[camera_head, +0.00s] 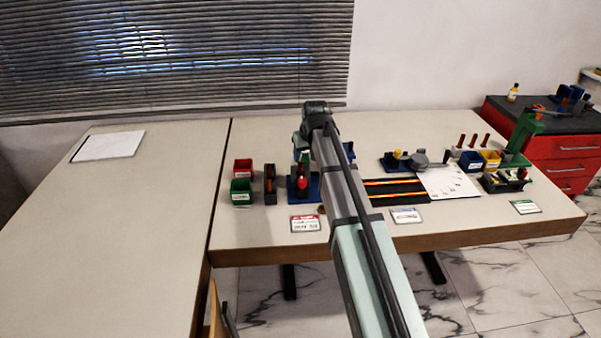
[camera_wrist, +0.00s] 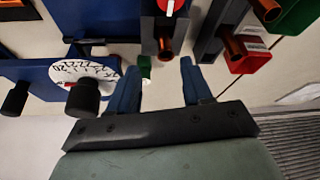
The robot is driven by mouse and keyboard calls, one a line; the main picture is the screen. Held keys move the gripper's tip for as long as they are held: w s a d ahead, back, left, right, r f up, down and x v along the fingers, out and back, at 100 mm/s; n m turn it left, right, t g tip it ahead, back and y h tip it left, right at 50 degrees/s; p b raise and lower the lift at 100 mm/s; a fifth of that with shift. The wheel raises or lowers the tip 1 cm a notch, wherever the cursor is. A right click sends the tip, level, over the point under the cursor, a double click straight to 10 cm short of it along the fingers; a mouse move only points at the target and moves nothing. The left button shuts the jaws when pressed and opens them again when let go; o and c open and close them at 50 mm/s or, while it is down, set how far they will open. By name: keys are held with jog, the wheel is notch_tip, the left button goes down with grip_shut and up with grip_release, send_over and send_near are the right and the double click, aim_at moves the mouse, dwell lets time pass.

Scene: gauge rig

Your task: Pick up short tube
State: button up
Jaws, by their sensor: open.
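Several copper-orange tubes show in the wrist view, and I cannot tell which is the short tube. One copper tube (camera_wrist: 165,47) sits in a dark holder below a red-capped part, just beyond my fingertips. The rack also shows in the head view (camera_head: 270,190). My gripper (camera_wrist: 157,68) is open, with two blue fingers apart and nothing held. My arm hides the gripper in the head view.
A blue block with a numbered white dial (camera_wrist: 92,72) and black knobs is close left of my fingers. A small green-ended piece (camera_wrist: 145,66) is near the left fingertip. Red (camera_head: 242,166) and green (camera_head: 241,186) bins stand left of the rack. The left table (camera_head: 150,215) is mostly clear.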

aim_at(301, 163)
jog(key=shift+a+x, duration=0.2)
jog(key=shift+x, duration=1.4)
jog(key=shift+a+x, duration=0.2)
jog(key=shift+x, duration=1.35)
jog(key=shift+s, duration=0.25)
grip_shut()
